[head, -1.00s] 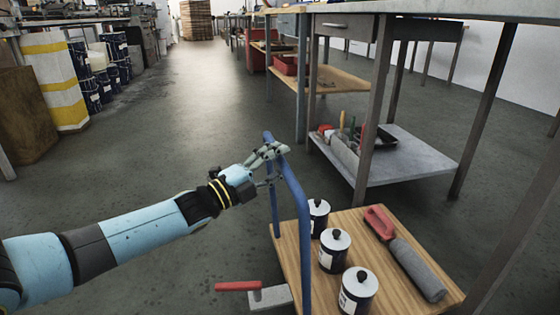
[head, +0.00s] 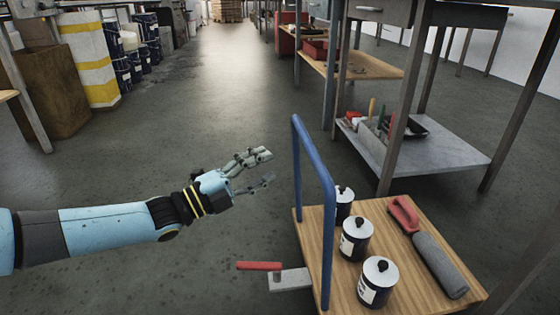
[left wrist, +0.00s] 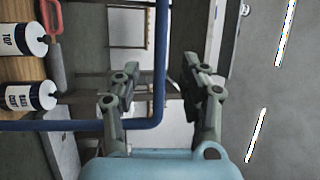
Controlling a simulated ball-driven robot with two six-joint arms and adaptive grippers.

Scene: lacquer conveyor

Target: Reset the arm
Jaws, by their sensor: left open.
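My left arm comes in from the left in the head view. Its gripper (head: 266,168) is open and empty, held in the air to the left of the cart's blue handle (head: 297,165), apart from it. In the left wrist view the two fingers of the left gripper (left wrist: 160,88) stand apart, with the blue handle (left wrist: 160,60) showing between and beyond them. My right gripper does not show in either view.
The wooden cart top (head: 410,290) carries several white-lidded cans, one a can (head: 378,283) at the front, and a grey roller with a red handle (head: 405,214). A steel workbench with a lower shelf (head: 440,158) stands behind.

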